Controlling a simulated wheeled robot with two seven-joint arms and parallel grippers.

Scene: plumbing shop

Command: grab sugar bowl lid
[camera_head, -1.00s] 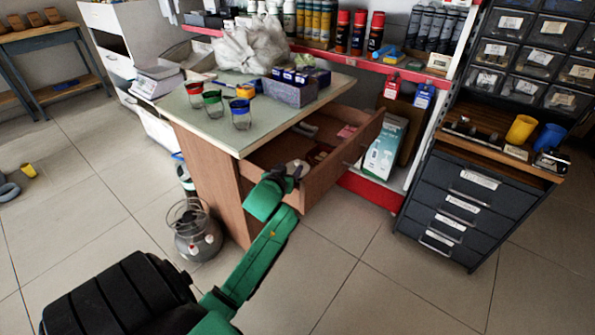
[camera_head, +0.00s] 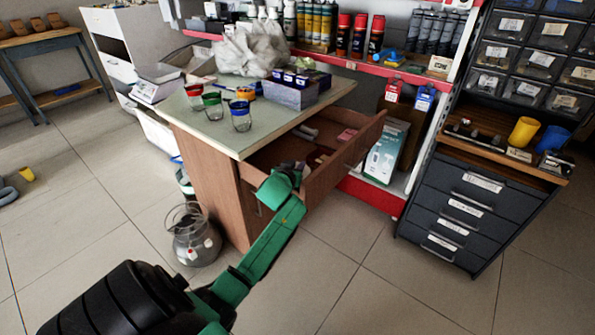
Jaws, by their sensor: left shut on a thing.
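My left gripper (camera_head: 297,169) reaches over the near left end of the open drawer (camera_head: 348,161). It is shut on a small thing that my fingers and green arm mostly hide. I cannot tell from this view whether that thing is the sugar bowl lid, and no lid shows clearly elsewhere. Inside the drawer lie a grey item (camera_head: 306,132) towards the back and a flat pink item (camera_head: 346,134) near its right end. My right gripper is not in view.
The table (camera_head: 222,135) above the drawer carries several coloured-rim glasses (camera_head: 241,117), a box of small items (camera_head: 290,92) and a plastic bag (camera_head: 250,48). A round glass jar (camera_head: 192,237) stands on the floor left of my arm. Floor on the right is clear.

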